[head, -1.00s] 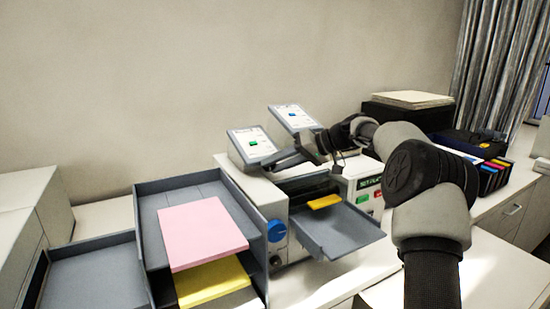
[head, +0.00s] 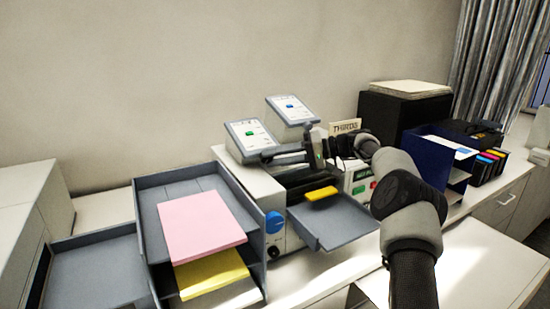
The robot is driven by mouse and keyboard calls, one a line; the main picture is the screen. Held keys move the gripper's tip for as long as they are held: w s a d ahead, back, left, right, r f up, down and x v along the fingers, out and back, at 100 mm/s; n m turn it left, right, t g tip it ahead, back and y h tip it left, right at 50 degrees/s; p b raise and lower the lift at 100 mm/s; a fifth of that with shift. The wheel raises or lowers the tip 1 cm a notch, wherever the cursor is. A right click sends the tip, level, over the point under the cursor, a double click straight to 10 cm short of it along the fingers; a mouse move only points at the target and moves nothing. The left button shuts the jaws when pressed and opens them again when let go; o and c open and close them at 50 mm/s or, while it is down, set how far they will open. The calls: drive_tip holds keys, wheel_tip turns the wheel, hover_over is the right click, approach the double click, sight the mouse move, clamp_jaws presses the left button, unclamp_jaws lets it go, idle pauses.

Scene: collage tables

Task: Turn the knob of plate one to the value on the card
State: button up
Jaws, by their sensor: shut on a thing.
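A machine (head: 290,243) with a blue round knob (head: 274,222) on its front stands in the middle. Two tilted grey plates with white faces rise behind it, one with a green mark (head: 240,126), one with a blue mark (head: 287,103). I cannot tell which is plate one. My gripper (head: 272,154) reaches in from the right, low in front of the green-marked plate and well above the blue knob. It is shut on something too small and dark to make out. A small card (head: 346,126) reading something like "THIRDS" stands behind my wrist.
A grey tray (head: 345,226) with a yellow block (head: 321,193) juts from the machine. Left is a paper tray (head: 150,215) with pink and yellow sheets. Right are a dark box (head: 395,120), a blue rack (head: 425,160) and coloured cartridges (head: 487,165). White counter (head: 480,270) lies bare at front right.

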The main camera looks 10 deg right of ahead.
drive_tip(key=o, duration=1.1)
